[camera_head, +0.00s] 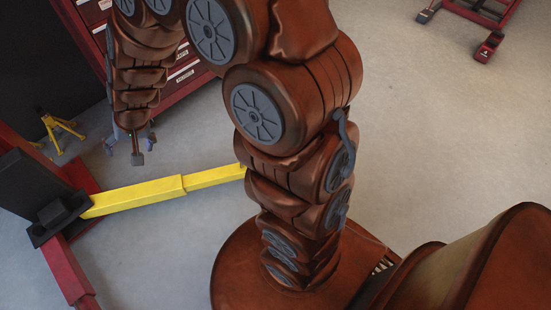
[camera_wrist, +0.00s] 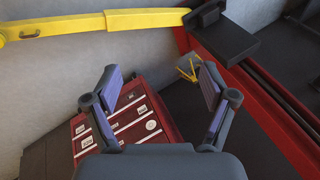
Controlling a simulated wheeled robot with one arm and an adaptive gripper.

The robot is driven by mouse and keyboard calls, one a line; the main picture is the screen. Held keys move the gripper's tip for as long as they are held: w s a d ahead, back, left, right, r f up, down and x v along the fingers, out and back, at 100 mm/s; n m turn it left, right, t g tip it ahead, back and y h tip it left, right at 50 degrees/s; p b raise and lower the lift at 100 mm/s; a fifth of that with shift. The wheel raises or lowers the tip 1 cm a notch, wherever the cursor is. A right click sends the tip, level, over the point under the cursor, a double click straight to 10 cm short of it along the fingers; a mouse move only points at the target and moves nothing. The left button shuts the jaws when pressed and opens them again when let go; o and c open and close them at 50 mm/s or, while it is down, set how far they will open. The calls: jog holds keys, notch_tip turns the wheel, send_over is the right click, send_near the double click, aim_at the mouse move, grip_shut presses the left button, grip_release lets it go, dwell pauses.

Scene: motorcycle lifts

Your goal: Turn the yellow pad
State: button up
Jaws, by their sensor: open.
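A long yellow bar (camera_head: 140,194) reaches across the floor from a black block (camera_head: 50,190) on a red lift frame. My arm hides its right end in the head view. The yellow bar also crosses the top left of the wrist view (camera_wrist: 70,22), with a step in its width and its far end at the left edge. I cannot make out a separate yellow pad. My gripper (camera_head: 130,147) hangs at upper left in the head view, apart from the bar. In the wrist view my gripper (camera_wrist: 160,78) has its fingers spread, with nothing between them.
A red drawer cabinet (camera_head: 186,76) stands behind my gripper and shows in the wrist view (camera_wrist: 128,120). A small yellow stand (camera_head: 62,128) is at the left by the dark wall. Another red frame (camera_head: 478,12) is at top right. The grey floor at right is clear.

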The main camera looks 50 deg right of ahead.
jog(key=w+d+f+m+t+h+b, duration=0.15)
jog(key=w+f+b, duration=0.3)
jog(key=f, duration=0.45)
jog(key=w+d+f+m+t+h+b, duration=0.1)
jog(key=w+d+f+m+b, duration=0.2)
jog(key=w+f, duration=0.45)
jog(key=w+d+f+m+h+b, duration=0.1)
jog(key=d+f+m+h+b, duration=0.3)
jog(key=f, duration=0.6)
jog(key=d+f+n+h+b, duration=0.1)
jog(key=d+f+b, duration=0.2)
jog(key=d+f, duration=0.55)
jog(key=s+d+f+m+g+h+b, duration=0.1)
jog(key=s+d+f+m+h+b, duration=0.1)
jog(key=s+d+f+h+b, duration=0.8)
jog(key=s+d+f+m+g+h+b, duration=0.1)
jog(key=s+d+f+h+b, duration=0.45)
jog(key=d+f, duration=0.8)
jog(key=shift+w+d+f+y+b, duration=0.1)
jog(key=shift+w+d+y+b, duration=0.4)
jog(key=shift+d, duration=1.25)
jog(key=shift+s+d+f+y+b, duration=0.15)
jog(key=shift+d+b, duration=0.6)
jog(key=shift+d, duration=1.05)
jog(key=shift+w+d+f+y+b, duration=0.1)
jog(key=shift+w+d+y+b, duration=0.4)
jog(key=shift+d, duration=1.25)
jog(key=shift+s, duration=0.15)
jog(key=c, duration=1)
